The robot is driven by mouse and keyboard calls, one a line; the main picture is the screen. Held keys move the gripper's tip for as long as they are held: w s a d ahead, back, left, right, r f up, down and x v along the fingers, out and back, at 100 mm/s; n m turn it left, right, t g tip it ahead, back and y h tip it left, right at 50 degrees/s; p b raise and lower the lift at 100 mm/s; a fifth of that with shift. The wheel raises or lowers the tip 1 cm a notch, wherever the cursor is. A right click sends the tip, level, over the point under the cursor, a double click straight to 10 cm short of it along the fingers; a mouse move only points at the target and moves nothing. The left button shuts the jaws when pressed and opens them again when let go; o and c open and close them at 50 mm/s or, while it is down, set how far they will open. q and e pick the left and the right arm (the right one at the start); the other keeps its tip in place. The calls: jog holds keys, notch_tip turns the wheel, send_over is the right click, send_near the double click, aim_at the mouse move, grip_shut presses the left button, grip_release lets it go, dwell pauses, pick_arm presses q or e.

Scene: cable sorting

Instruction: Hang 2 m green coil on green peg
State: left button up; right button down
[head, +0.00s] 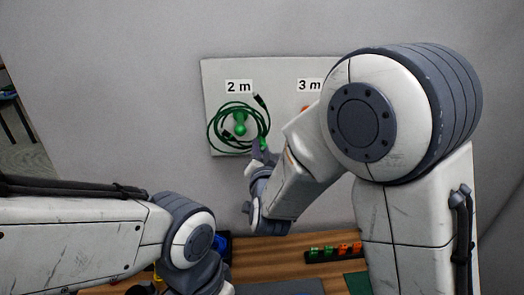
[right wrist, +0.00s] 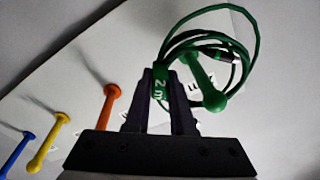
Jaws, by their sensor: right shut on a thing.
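The green coil (head: 212,130) is at the white board under the "2 m" label, with its loops around the green peg (head: 240,127). In the right wrist view the coil (right wrist: 257,42) also loops around the green peg (right wrist: 203,78), whose round end sticks out towards the camera. I cannot tell if the coil's weight rests on the peg. My right gripper (head: 262,151) is at the coil's lower right. In the right wrist view the gripper (right wrist: 171,92) is shut on the coil's green "2 m" tag (right wrist: 160,85). My left gripper's fingers are out of view.
The white board (head: 222,73) also has a "3 m" label (head: 309,85) and an orange peg (right wrist: 108,103), partly behind my right arm. Yellow (right wrist: 45,142) and blue (right wrist: 17,153) pegs stand further along. A wooden table (head: 280,252) below holds a rack (head: 322,256) of small coloured items.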

jog(key=w+f+b, duration=0.1)
jog(key=w+f, duration=0.1)
jog(key=w, duration=0.4)
jog(key=shift+f, duration=0.4)
dwell(0.3)
dwell(0.4)
jog(key=c, duration=0.7)
grip_release()
